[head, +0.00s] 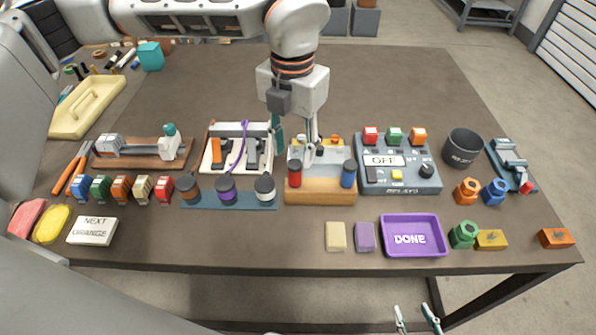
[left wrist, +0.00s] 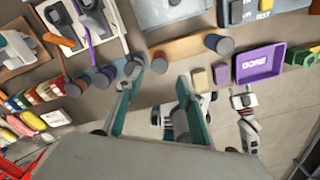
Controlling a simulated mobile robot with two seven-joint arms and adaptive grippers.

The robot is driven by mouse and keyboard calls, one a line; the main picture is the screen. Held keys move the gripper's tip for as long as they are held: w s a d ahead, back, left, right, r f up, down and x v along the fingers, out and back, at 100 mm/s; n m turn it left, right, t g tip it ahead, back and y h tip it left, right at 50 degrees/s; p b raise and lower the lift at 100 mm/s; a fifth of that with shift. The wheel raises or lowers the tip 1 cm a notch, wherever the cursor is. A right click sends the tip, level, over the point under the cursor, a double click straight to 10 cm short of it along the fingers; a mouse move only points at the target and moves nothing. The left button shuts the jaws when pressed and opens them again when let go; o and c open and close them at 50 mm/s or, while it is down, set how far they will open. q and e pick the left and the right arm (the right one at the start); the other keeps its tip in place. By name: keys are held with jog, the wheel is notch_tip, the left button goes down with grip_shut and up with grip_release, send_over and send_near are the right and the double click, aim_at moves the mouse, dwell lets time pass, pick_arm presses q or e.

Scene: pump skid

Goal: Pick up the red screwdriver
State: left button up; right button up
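An upright red handle with a dark top (head: 295,173) stands at the front left of a tan block (head: 320,198); it looks like the red screwdriver, but no shaft shows. A dark round top (left wrist: 160,63) at the block's end in the left wrist view seems to be the same piece. A blue handle (head: 348,174) stands at the block's other end. My left gripper (head: 296,145) hangs above and behind the block; its teal fingers (left wrist: 160,82) are apart and empty, close to that dark top. My right gripper (head: 416,312) is open and empty in front of the table.
Three dark-topped pieces (head: 226,190) stand in a blue rack to the left. The relay panel (head: 403,182) stands close on the right. The purple DONE tray (head: 413,219) and two small blocks (head: 350,237) lie in front. The table behind is largely clear.

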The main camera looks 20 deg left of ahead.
aim_at(295, 164)
pick_arm(q)
notch_tip(295, 164, down, 2)
jog(key=f, duration=0.2)
jog(key=w+f, duration=0.1)
jog(key=f, duration=0.1)
jog(key=shift+f, duration=0.7)
grip_shut()
